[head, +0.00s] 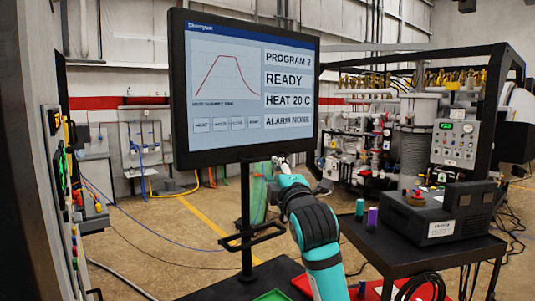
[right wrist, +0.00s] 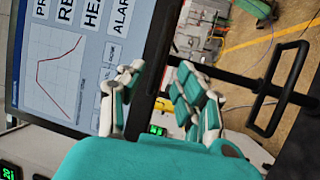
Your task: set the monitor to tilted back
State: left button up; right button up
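The monitor (head: 240,90) is a large dark-framed screen on a black post (head: 246,210), showing a red curve, READY and HEAT 20 C. Its screen faces me and looks about upright; any slight tilt is hard to judge. My right gripper (head: 281,160) is at the lower edge of the monitor, right of the post. In the right wrist view the gripper (right wrist: 160,68) has its fingers apart, one on the screen side of the monitor's lower frame (right wrist: 160,40) and one beyond that edge. I cannot tell whether either finger touches it. My left gripper is not in view.
A black loop handle (head: 252,238) sticks out from the post below the monitor. At right, a dark table (head: 400,250) carries a grey control box (head: 440,212) and small green and purple cylinders. Green and red trays are at the bottom. Cables cross the floor.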

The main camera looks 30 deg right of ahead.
aim_at(268, 159)
jog(key=p+x, duration=0.2)
jog(key=x, duration=0.5)
jog(key=shift+w+d+r, duration=0.1)
jog(key=shift+w+r, duration=0.1)
jog(key=shift+w, duration=0.05)
jog(key=shift+w+d+p, duration=0.15)
jog(key=shift+w+p, duration=0.2)
jog(key=shift+w, duration=0.05)
grip_shut()
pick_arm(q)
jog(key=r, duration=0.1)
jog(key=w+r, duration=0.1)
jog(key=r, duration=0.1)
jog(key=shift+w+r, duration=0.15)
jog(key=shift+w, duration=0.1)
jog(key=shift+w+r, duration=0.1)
